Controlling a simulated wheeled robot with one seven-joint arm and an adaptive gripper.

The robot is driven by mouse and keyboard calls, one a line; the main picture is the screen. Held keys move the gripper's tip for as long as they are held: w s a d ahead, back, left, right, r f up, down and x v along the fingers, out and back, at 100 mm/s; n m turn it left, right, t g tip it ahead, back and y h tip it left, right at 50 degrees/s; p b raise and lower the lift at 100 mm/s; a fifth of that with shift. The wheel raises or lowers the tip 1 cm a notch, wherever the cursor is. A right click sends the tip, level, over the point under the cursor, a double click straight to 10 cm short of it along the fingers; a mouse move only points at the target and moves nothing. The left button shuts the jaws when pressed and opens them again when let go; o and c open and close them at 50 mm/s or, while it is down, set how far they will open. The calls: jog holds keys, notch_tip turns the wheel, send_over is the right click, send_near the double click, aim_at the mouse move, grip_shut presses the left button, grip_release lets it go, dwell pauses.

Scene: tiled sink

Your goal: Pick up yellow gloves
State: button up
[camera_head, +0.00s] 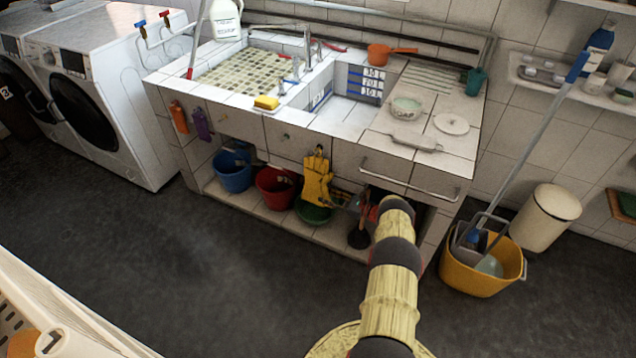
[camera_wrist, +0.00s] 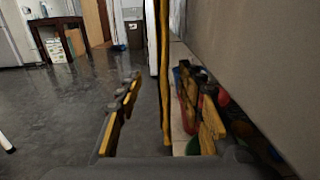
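The yellow gloves (camera_head: 317,180) hang from a knob on the front of the tiled sink counter. They hang above a green basin on the lower shelf. My gripper (camera_head: 341,197) is just right of the gloves in the head view, reaching in from the right. In the wrist view the gloves show edge-on as a thin yellow upright strip (camera_wrist: 164,75). My gripper's two fingers (camera_wrist: 160,85) are apart, one on each side of this strip. A gap shows between the strip and each finger; whether anything touches farther down cannot be told.
The counter front (camera_wrist: 250,60) runs close along the right in the wrist view. Blue (camera_head: 233,170) and red (camera_head: 275,187) buckets and the green basin (camera_head: 312,212) stand on the shelf below. A yellow mop bucket (camera_head: 482,275) stands right.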

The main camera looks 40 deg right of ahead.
aim_at(317, 192)
jog(key=b+x, duration=0.1)
jog(key=x, duration=0.3)
jog(key=shift+w+f+b, duration=0.2)
jog(key=shift+f+b, duration=0.05)
jog(key=shift+b, duration=0.1)
jog(key=shift+w+a+r, duration=0.1)
jog(key=shift+w, duration=0.15)
jog(key=shift+c, duration=0.2)
grip_shut()
